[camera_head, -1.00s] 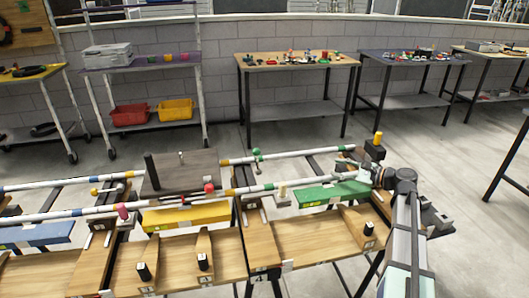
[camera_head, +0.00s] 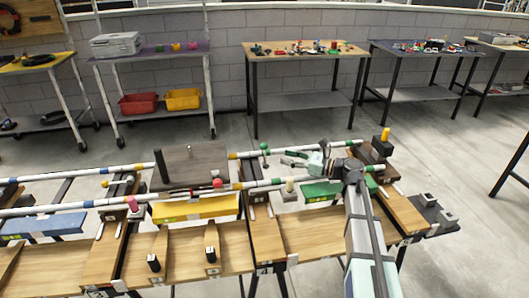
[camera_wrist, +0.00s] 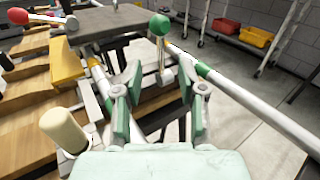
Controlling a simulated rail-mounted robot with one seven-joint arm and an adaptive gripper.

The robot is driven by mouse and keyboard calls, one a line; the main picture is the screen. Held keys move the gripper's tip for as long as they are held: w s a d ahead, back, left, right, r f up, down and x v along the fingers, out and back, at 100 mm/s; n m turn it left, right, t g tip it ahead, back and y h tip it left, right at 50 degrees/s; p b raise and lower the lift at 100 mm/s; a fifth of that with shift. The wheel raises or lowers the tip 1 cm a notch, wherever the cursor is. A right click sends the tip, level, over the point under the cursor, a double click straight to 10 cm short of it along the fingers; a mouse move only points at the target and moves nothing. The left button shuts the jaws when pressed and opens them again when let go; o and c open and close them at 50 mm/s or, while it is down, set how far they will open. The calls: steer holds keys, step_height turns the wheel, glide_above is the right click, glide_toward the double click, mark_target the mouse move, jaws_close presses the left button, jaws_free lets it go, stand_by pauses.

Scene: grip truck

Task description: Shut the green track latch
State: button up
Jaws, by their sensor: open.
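The green track latch has a round green knob (camera_head: 264,147) on an upright metal stem, by the far white rail. In the wrist view the green knob (camera_wrist: 159,25) stands upright ahead of my gripper. My gripper (camera_head: 288,158) is open, to the right of the latch in the head view. In the wrist view, the pale green fingers of my gripper (camera_wrist: 160,68) are spread on either side of the stem's line, with the knob above and beyond the tips. I see no contact, and the exact gap is hard to tell.
A red-knobbed latch (camera_head: 217,183) is on the near rail, also at the wrist view's upper left (camera_wrist: 18,16). A cream peg (camera_wrist: 63,130) stands close left of my gripper. A dark platform (camera_head: 190,167) bridges the rails. A yellow-topped post (camera_head: 385,134) stands at the right.

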mark_target(264, 151)
steer(key=x, duration=0.9)
steer(key=shift+w+a, duration=0.15)
steer(key=shift+a, duration=0.15)
